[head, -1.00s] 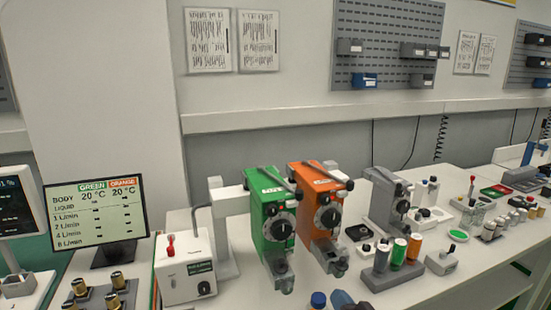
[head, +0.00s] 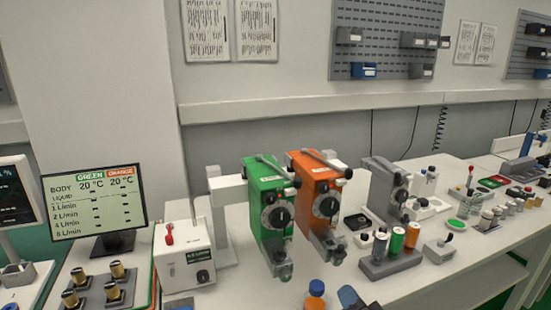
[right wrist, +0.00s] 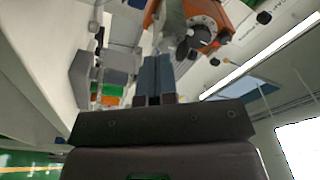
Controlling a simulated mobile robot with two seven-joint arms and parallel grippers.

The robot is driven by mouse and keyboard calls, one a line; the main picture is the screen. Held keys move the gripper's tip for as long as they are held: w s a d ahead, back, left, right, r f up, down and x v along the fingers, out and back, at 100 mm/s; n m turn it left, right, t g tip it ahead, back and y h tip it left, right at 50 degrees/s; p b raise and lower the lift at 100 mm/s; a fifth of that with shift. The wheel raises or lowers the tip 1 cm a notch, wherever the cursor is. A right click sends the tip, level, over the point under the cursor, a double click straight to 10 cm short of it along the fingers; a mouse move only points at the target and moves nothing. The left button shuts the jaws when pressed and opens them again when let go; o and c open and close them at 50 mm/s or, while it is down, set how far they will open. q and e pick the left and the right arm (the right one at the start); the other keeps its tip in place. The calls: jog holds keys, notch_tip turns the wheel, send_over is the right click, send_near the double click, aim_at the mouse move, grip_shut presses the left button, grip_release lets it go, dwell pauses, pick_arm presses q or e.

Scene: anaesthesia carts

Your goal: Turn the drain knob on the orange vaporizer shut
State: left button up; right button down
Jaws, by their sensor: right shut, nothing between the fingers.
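The orange vaporizer (head: 316,180) stands on the bench, right of the green vaporizer (head: 265,188). Its black and silver dial (head: 327,205) faces front. The grey drain block (head: 330,246) juts out at its foot; the drain knob's setting is too small to tell. In the right wrist view the orange vaporizer (right wrist: 155,14) and its dial (right wrist: 204,32) appear beyond my fingertips. My right gripper (head: 350,297) is at the bottom edge of the head view, in front of and below the drain block. Its blue fingers (right wrist: 156,68) are shut and empty, apart from the vaporizer. My left gripper is out of view.
An orange bottle with a blue cap (head: 315,296) stands just left of my right gripper. A grey rack of coloured bottles (head: 388,262) is to the right. A white box with a red lever (head: 185,262) and a temperature screen (head: 96,207) are left.

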aim_at(337, 260)
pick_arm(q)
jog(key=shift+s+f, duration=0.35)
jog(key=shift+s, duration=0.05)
pick_arm(e)
jog(key=w+a+r+m+y, duration=0.1)
jog(key=w+a+r+m, duration=0.1)
jog(key=w+m, duration=0.3)
jog(key=shift+w+a+m+g, duration=0.15)
jog(key=shift+a+m+g, duration=0.2)
jog(key=shift+m, duration=0.15)
jog(key=shift+r, duration=0.25)
